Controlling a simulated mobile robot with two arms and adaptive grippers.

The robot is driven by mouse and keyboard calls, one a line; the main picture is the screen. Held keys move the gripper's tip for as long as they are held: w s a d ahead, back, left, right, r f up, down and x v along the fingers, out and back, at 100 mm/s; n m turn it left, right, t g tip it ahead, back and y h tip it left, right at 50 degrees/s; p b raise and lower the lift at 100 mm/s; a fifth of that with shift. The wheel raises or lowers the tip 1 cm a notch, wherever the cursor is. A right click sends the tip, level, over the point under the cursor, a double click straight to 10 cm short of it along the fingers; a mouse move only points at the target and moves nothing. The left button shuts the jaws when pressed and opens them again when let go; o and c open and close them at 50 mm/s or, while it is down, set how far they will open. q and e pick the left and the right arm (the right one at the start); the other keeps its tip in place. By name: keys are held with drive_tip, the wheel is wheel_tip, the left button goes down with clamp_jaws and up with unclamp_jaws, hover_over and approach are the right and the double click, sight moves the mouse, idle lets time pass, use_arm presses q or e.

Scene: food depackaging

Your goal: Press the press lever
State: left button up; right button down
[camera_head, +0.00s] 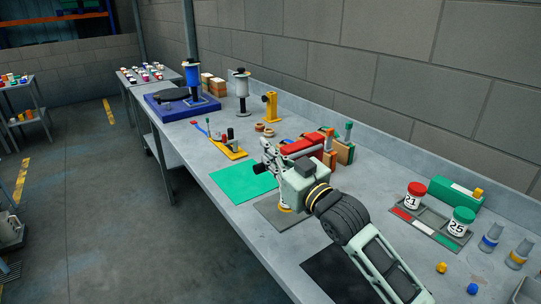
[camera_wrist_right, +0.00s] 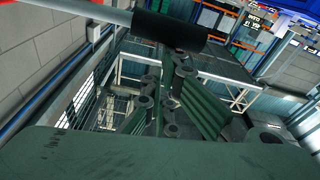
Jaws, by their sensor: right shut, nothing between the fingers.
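The press shows in the head view as a red arm (camera_head: 303,143) behind my right gripper; my gripper and wrist hide much of it. The press lever is a grey rod (camera_wrist_right: 95,12) ending in a black cylindrical grip (camera_wrist_right: 170,31), crossing the top of the right wrist view. A black end (camera_head: 259,168) beside my gripper in the head view looks like the same grip. My right gripper (camera_head: 270,154) is shut and empty, close to the lever. I cannot tell whether they touch. My left gripper is not in view.
A green mat (camera_head: 240,182) and grey mat (camera_head: 272,216) lie on the bench near the gripper. A tray (camera_head: 432,229) with red- and green-lidded jars stands right. A yellow stand (camera_head: 270,107) and blue machine (camera_head: 180,108) are farther back. The bench's front left edge borders open floor.

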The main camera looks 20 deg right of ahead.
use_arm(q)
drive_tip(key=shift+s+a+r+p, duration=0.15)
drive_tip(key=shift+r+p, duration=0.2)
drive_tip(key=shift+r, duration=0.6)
use_arm(e)
drive_tip(key=r+v, duration=0.1)
drive_tip(key=v, duration=0.8)
drive_tip(key=shift+s+a, duration=0.15)
drive_tip(key=shift+s, duration=0.3)
drive_tip(key=shift+r, duration=0.15)
